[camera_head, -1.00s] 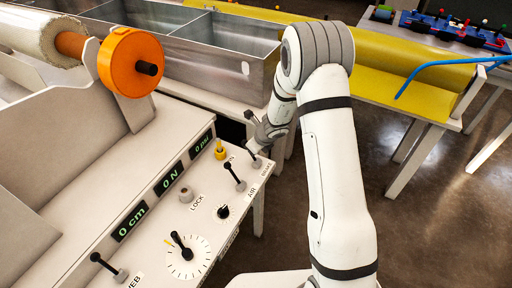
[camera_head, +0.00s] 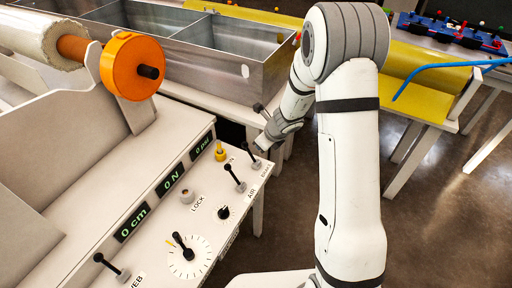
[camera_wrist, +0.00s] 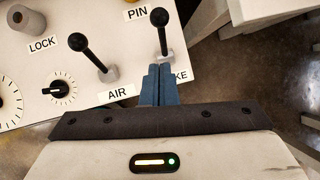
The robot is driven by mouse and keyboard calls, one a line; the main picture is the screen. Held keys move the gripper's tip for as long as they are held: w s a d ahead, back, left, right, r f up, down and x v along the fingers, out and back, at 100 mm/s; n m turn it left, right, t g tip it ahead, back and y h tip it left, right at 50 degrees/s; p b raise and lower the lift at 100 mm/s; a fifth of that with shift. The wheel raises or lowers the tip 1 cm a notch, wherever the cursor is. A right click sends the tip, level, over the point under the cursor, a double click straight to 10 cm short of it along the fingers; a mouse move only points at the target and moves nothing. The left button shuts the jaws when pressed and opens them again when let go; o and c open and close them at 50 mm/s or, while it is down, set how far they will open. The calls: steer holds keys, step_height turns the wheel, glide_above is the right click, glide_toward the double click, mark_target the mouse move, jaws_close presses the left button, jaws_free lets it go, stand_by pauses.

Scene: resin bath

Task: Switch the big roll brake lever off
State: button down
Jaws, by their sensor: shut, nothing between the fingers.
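The brake lever (camera_wrist: 161,32) is a black rod with a round knob on a light base. In the wrist view it stands just beyond my fingertips, beside a label partly hidden to "KE". In the head view the lever (camera_head: 247,151) is at the far right end of the control panel. My gripper (camera_wrist: 158,70) is shut and empty, its blue fingers together near the lever's base. I cannot tell whether they touch it. In the head view my gripper (camera_head: 262,145) is right beside the lever. The big roll (camera_head: 40,36) has an orange end disc (camera_head: 128,66).
The AIR lever (camera_wrist: 92,55) stands left of the brake lever, with a black dial knob (camera_wrist: 57,89) and grey LOCK knob (camera_wrist: 26,21) farther left. A yellow part (camera_head: 220,153) stands behind. A metal bath (camera_head: 222,62) lies beyond the panel.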

steer(key=v, duration=0.1)
steer(key=p+v, duration=0.1)
steer(key=v, duration=0.1)
steer(key=a+v, duration=0.1)
steer(key=v, duration=0.1)
steer(key=shift+w+d+r, duration=0.1)
steer(key=shift+w+r, duration=0.05)
steer(key=shift+r, duration=0.25)
steer(key=s+d+r+n, duration=0.1)
steer(key=s+r+n, duration=1.1)
steer(key=r+n, duration=0.25)
steer(key=s+d+r+n+h, duration=0.2)
steer(key=s+d+n, duration=0.2)
steer(key=s+n, duration=0.2)
steer(key=s+d+r+n+g+h, duration=0.1)
steer(key=s+d+r+n, duration=0.2)
steer(key=s+n, duration=0.3)
steer(key=s, duration=0.3)
steer(key=shift+d+h, duration=0.4)
